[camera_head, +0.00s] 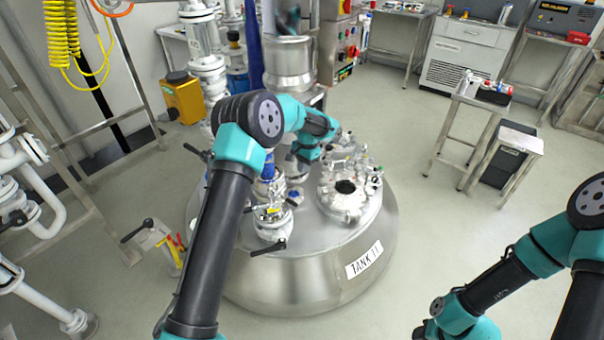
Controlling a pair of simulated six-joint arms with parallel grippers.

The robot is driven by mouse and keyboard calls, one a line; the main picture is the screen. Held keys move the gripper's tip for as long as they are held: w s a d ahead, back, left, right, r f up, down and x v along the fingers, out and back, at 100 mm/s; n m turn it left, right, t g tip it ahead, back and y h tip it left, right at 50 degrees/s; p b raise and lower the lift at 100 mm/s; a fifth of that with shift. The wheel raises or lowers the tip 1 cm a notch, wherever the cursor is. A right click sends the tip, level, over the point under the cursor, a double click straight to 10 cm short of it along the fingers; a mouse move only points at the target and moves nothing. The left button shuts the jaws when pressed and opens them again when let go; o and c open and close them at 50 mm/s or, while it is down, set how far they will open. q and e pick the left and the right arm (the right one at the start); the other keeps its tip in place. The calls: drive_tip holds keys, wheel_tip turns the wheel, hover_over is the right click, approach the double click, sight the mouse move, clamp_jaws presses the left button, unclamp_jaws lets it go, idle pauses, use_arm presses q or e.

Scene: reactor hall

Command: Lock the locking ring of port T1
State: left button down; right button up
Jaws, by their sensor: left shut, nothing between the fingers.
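The steel tank (300,275) stands in the middle with a label that looks like "TANK 11". On its top right is a round port with a dark central opening (346,187) and several small fittings around it. I cannot read a T1 mark, and I cannot make out a locking ring or its position. My left arm reaches over the tank from the left. Its small gripper (338,148) is at the far side of this port, shut and empty; whether it touches anything is too small to tell. My right arm is at the lower right, away from the tank, its gripper out of view.
A valve with a black handle (270,246) stands on the tank's front left, beside my left arm. White pipes (35,170) fill the left edge. A small steel table (480,97) stands at the right. The floor between it and the tank is clear.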

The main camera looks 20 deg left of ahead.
idle(0.4)
use_arm(q)
drive_tip(key=s+d+f+n+h, duration=0.1)
drive_tip(key=s+d+f+h, duration=0.1)
drive_tip(key=s+f, duration=0.6)
drive_tip(key=s+d+f+n+h, duration=0.1)
drive_tip(key=s+d+f+h, duration=0.15)
drive_tip(key=s+f, duration=0.5)
drive_tip(key=s+f+n+t, duration=0.2)
drive_tip(key=s+n, duration=0.2)
drive_tip(key=s, duration=1.7)
drive_tip(key=shift+s+d+t, duration=0.15)
drive_tip(key=shift+s+t, duration=0.25)
